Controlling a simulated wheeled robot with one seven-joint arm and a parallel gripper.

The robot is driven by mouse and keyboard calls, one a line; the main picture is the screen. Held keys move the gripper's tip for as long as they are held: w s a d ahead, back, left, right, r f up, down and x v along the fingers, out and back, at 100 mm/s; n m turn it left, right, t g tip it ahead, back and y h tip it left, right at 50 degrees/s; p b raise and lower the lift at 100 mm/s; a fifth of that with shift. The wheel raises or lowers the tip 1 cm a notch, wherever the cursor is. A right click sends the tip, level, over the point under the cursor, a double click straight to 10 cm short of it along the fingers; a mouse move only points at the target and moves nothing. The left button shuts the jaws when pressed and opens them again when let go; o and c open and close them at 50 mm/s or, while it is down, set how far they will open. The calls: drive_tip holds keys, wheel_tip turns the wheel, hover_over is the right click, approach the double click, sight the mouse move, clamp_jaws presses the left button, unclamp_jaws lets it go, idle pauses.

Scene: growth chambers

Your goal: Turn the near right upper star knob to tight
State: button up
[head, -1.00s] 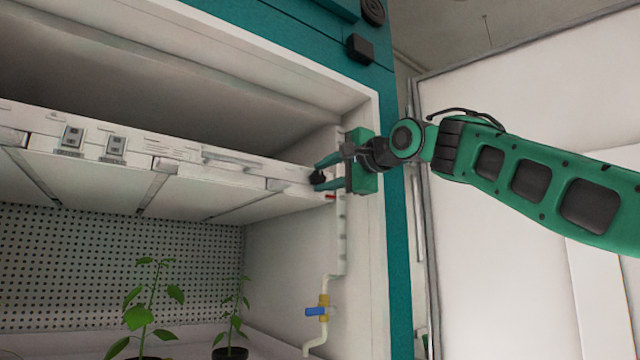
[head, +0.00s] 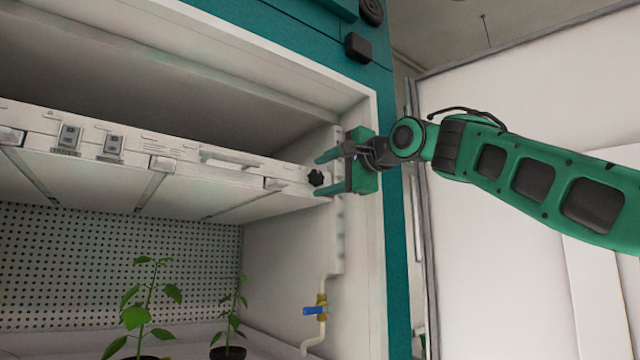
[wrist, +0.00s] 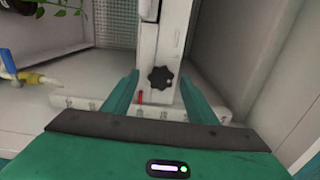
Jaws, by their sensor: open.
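The black star knob (head: 317,178) sits on the right end of the white shelf's front bar (head: 240,163). In the wrist view the knob (wrist: 160,78) shows whole, between the lines of the two fingers and ahead of their tips. My gripper (head: 323,173) is open, with its green fingers above and below the knob in the head view. The fingers (wrist: 161,90) do not touch the knob in the wrist view. A small red mark (wrist: 140,96) shows beside the knob, at its lower left in the wrist view.
A white upright rail (head: 338,240) stands right of the knob. A pipe with a blue-handled valve (head: 316,310) is below. Potted plants (head: 148,305) stand under the shelf. The chamber's teal frame (head: 398,240) is close behind my gripper.

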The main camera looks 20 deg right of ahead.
drive_tip(key=v, duration=1)
drive_tip(key=shift+d, duration=0.15)
drive_tip(key=shift+s, duration=0.1)
drive_tip(key=w+f+n+g+h, duration=0.2)
drive_tip(key=f+n+g, duration=0.1)
drive_tip(key=f, duration=1.5)
drive_tip(key=w+f+n+g+h, duration=0.1)
drive_tip(key=w+f+n+g, duration=0.2)
drive_tip(key=f, duration=1.4)
drive_tip(key=s+f+n+g+h, duration=0.1)
drive_tip(key=s+f+n+g, duration=0.4)
drive_tip(key=f, duration=1)
drive_tip(key=s+d+f+n+g+h, duration=0.2)
drive_tip(key=s+d+f+n, duration=0.15)
drive_tip(key=s+f, duration=1.05)
drive_tip(key=s+d+f+m+g, duration=0.1)
drive_tip(key=s+d+m+g, duration=0.1)
drive_tip(key=s+d, duration=0.3)
drive_tip(key=s+d+f+m+g, duration=0.1)
drive_tip(key=s+d+m, duration=0.3)
drive_tip(key=s, duration=0.5)
drive_tip(key=shift+d+f+g+y, duration=0.3)
drive_tip(key=shift+d+f+g, duration=0.15)
drive_tip(key=shift+g, duration=0.25)
